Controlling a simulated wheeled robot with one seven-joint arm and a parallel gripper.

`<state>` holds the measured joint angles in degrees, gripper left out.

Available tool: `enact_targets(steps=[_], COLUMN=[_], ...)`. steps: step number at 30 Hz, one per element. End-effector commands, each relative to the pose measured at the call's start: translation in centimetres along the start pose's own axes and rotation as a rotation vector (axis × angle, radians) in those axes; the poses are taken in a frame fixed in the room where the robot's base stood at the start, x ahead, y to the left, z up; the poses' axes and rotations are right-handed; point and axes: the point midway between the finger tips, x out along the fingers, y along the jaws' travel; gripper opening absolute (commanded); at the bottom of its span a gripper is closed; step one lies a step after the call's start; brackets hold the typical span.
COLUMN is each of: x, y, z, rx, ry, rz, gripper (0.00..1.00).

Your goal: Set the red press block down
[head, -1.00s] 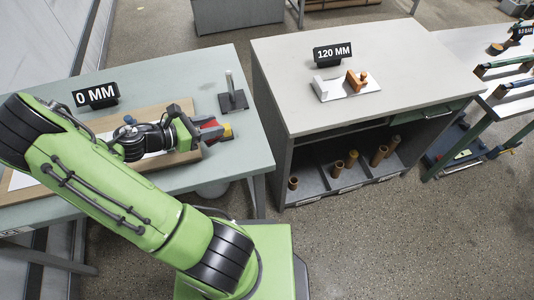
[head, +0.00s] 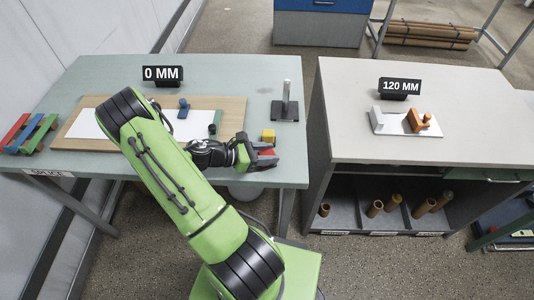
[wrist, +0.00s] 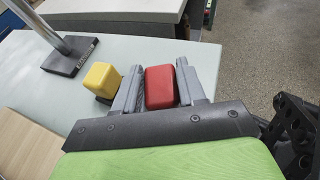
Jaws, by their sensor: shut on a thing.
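The red press block (head: 266,153) is between the grey fingers of my gripper (head: 264,155), near the right front part of the pale green table (head: 220,78). In the wrist view the red block (wrist: 161,86) sits between both fingers of my gripper (wrist: 160,84), which is shut on it. I cannot tell whether its underside touches the table. A yellow block (head: 268,135) stands just behind it in the head view. The yellow block (wrist: 101,80) is just left of the left finger in the wrist view.
A dark stand with a metal post (head: 286,104) is behind the blocks. A wooden board (head: 232,104) with white paper lies left, with a blue-knobbed piece (head: 183,108) on it. Coloured bars (head: 27,134) lie far left. A grey cabinet (head: 440,125) stands right across a gap.

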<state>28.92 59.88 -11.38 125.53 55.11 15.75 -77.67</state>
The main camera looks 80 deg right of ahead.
Motion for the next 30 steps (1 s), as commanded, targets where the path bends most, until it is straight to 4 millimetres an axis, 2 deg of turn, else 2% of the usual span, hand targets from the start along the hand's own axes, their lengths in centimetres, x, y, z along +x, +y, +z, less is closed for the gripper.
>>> enact_targets(steps=[4,5,9,17,20,23,30], x=[0.1,0.1,0.1,0.1,-0.6,-2.7,-9.2], y=[0.0,0.0,0.0,0.0,0.1,0.1,0.1], z=[-0.3,-0.3,-0.2,-0.1,0.1,0.1,0.2], rx=[0.0,0.0,0.0,0.0,-0.001,-0.001,0.0], ry=[-0.002,-0.001,0.0,0.0,0.001,0.002,0.001], rz=[0.0,0.0,0.0,0.0,0.002,0.007,0.006], gripper=[0.06,0.43,0.65,0.66,0.66,0.66,0.66])
